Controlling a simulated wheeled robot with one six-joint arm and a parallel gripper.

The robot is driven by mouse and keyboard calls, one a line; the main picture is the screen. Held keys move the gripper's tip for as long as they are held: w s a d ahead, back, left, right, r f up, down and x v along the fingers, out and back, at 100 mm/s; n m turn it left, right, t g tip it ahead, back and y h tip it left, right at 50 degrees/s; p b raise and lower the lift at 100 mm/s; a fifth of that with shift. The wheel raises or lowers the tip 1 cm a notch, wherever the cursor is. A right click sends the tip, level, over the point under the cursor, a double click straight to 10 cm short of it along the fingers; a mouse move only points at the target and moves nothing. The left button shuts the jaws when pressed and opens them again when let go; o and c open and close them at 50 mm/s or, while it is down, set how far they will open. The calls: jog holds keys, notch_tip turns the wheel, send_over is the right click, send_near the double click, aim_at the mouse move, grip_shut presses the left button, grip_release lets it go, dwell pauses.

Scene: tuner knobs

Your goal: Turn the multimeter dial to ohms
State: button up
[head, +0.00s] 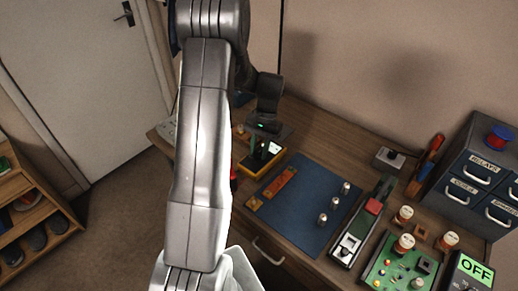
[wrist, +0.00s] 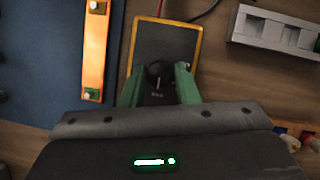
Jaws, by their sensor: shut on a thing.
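The multimeter (head: 267,163) is a dark box with a yellow-orange rim, lying on the workbench near its left part in the head view. It also shows in the wrist view (wrist: 180,40), where its upper face is bare and dark. The dark round dial (wrist: 158,76) sits between the two green fingers of my gripper (wrist: 159,90). My gripper is shut on the dial, with one finger on each side. In the head view my gripper (head: 260,146) is over the multimeter and hides part of it. The dial's markings are too small to read.
A blue mat (head: 308,205) with metal knobs and an orange strip (wrist: 95,45) lies right of the multimeter in the head view. A grey tray (wrist: 270,28) is beside it in the wrist view. A drawer cabinet (head: 478,165) and a green circuit board (head: 400,265) are further right.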

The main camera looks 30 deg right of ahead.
jog(key=o, duration=1)
jog(key=b+v, duration=0.1)
jog(key=v, duration=1.2)
jog(key=shift+w+d+r, duration=0.1)
jog(key=shift+d+r, duration=0.1)
jog(key=shift+r, duration=0.1)
jog(key=p+x, duration=0.1)
jog(key=x, duration=1.2)
jog(key=shift+a+f, duration=0.2)
jog(key=shift+f, duration=0.15)
jog(key=shift+r, duration=0.15)
